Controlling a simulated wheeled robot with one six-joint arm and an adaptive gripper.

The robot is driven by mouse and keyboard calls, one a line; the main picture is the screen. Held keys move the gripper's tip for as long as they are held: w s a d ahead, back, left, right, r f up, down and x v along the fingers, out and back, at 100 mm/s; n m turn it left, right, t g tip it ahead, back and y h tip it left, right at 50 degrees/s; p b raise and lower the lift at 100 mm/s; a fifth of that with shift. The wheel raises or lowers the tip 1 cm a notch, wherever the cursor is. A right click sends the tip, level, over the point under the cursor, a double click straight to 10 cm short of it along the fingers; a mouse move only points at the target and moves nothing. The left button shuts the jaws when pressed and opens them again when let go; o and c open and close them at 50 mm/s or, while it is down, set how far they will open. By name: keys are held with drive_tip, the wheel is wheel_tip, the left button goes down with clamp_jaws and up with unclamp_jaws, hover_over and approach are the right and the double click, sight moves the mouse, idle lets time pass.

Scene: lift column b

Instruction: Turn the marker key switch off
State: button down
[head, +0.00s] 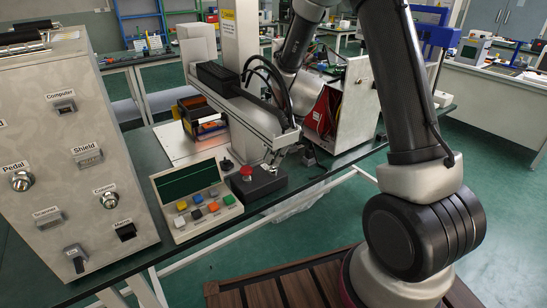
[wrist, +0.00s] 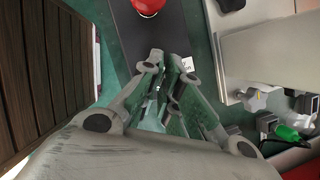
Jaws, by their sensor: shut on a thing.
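A black control box (head: 258,184) with a red mushroom button (head: 246,172) sits on the green bench top. My gripper (head: 274,158) is low over the back of this box, behind the red button. In the wrist view, my gripper (wrist: 164,72) points down at the dark box (wrist: 122,42), with the red button (wrist: 148,5) at the top edge. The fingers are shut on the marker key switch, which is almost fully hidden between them. Its turned position cannot be told. A small white label (wrist: 187,64) beside the fingertips is partly covered and unreadable.
A keypad (head: 196,198) with coloured buttons stands left of the box. A large labelled switch panel (head: 70,150) stands further left. An open grey case (head: 350,105) stands at the right.

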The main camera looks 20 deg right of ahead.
drive_tip(key=n+g, duration=0.1)
drive_tip(key=n, duration=0.2)
drive_tip(key=n+g, duration=0.1)
drive_tip(key=n, duration=0.2)
drive_tip(key=shift+w, duration=0.15)
idle(0.4)
drive_tip(key=c, duration=1.6)
unclamp_jaws()
drive_tip(key=shift+c, duration=0.2)
drive_tip(key=v, duration=1.2)
drive_tip(key=shift+w, duration=0.25)
drive_tip(key=shift+n, duration=0.4)
